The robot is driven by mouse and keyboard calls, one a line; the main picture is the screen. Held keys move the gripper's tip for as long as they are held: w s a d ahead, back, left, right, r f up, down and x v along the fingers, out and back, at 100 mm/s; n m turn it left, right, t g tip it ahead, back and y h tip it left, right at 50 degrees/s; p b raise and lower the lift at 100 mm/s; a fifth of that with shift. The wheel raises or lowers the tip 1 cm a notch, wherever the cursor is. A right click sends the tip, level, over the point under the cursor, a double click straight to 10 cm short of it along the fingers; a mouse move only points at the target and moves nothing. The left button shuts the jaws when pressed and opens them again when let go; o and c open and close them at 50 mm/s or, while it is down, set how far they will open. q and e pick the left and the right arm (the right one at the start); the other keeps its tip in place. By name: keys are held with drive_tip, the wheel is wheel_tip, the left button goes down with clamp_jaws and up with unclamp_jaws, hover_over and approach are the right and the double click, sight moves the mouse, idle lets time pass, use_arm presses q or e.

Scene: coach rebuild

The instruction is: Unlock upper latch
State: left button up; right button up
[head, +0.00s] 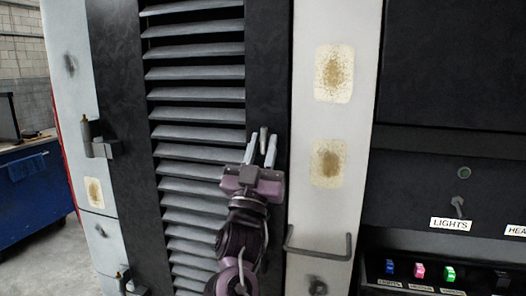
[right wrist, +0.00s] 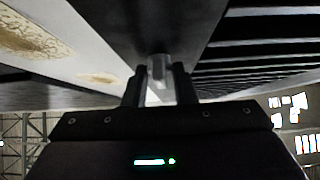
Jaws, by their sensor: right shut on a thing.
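The upper latch (head: 263,138) is a small grey upright handle on the dark strip to the right of the louvred panel. My right gripper (head: 262,148) is at this latch, its two pale fingers pointing up on either side of it. In the right wrist view the latch's grey end (right wrist: 159,68) sits between the two dark fingers of the right gripper (right wrist: 160,88), which is shut on it. The latch's base is partly hidden by the fingers. My left gripper is in neither view.
The grey louvres (head: 195,112) fill the panel to the left. A pale post with rusty patches (head: 333,75) and a bent grey handle (head: 318,252) stand to the right. A switch panel labelled LIGHTS (head: 450,224) is at far right. A blue cabinet (head: 35,190) stands at far left.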

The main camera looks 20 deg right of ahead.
idle(0.3)
drive_tip(key=o, duration=1)
drive_tip(key=shift+c, duration=0.2)
drive_tip(key=shift+f, duration=0.15)
